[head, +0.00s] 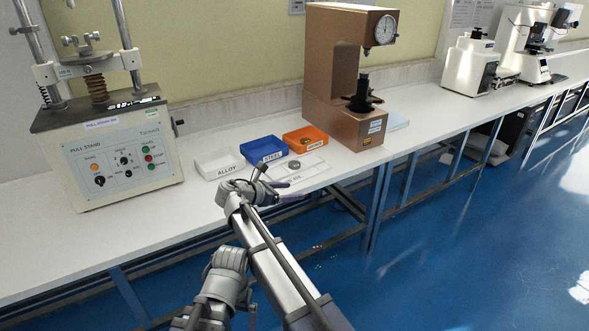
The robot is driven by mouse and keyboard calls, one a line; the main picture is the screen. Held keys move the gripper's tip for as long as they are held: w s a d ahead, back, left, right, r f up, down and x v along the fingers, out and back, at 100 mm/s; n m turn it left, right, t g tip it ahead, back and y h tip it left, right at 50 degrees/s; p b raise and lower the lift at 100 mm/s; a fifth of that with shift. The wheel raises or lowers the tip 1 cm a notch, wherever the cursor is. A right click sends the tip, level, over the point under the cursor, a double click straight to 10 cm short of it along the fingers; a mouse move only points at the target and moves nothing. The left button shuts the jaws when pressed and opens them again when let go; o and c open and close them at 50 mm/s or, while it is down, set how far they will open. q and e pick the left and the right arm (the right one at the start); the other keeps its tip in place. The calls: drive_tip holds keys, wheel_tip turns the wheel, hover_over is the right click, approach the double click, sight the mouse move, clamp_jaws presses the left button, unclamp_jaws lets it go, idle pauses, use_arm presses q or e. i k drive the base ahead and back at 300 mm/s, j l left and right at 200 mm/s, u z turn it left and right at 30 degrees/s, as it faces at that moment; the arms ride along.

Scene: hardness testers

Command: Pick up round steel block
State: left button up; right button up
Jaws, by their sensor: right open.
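A small round grey metal block (294,164) lies on a flat white tray (314,170) near the front edge of the bench. I take it to be the round steel block. My right gripper (276,184) is open and empty, just in front of the tray and to the lower left of the block. One finger points up and the other points right along the bench edge. The gripper covers the tray's near left part and some of its label. My left gripper is not seen.
White ALLOY (227,171), blue STEEL (265,158) and orange (310,147) bins stand behind the tray; the orange one holds a small round piece. A pull stand (122,160) is left, a brown hardness tester (329,100) right. The bench (208,210) is clear at front left.

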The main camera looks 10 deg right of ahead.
sight(293, 164)
drive_tip(key=i, duration=1)
